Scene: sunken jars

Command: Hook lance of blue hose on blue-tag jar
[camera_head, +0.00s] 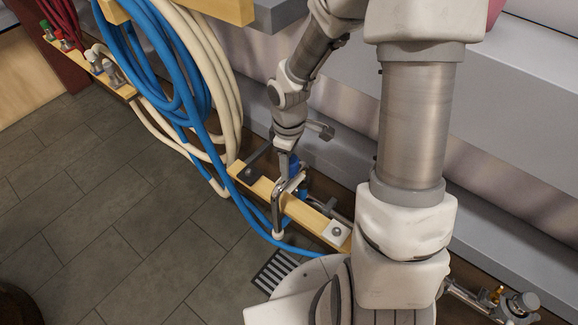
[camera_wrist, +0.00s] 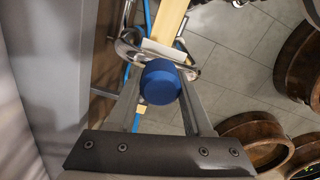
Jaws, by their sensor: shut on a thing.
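My gripper (camera_head: 291,165) is at a wooden rack board, shut on a blue round grip (camera_head: 294,166). In the wrist view the blue grip (camera_wrist: 161,82) sits between the two fingers of my gripper (camera_wrist: 160,90). A bent metal lance (camera_head: 278,205) curves over the board beside the grip, and metal tube also shows behind the grip in the wrist view (camera_wrist: 128,45). The blue hose (camera_head: 190,75) hangs in a coil at left and runs down past the board. No blue tag is visible on any jar.
The wooden board (camera_head: 310,218) carries a white tag block (camera_head: 337,232). Cream hose (camera_head: 222,85) hangs next to the blue coil. Several brown round jar rims stand at right in the wrist view (camera_wrist: 287,62). A floor grate (camera_head: 273,270) lies near my base. Tiled floor at left is clear.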

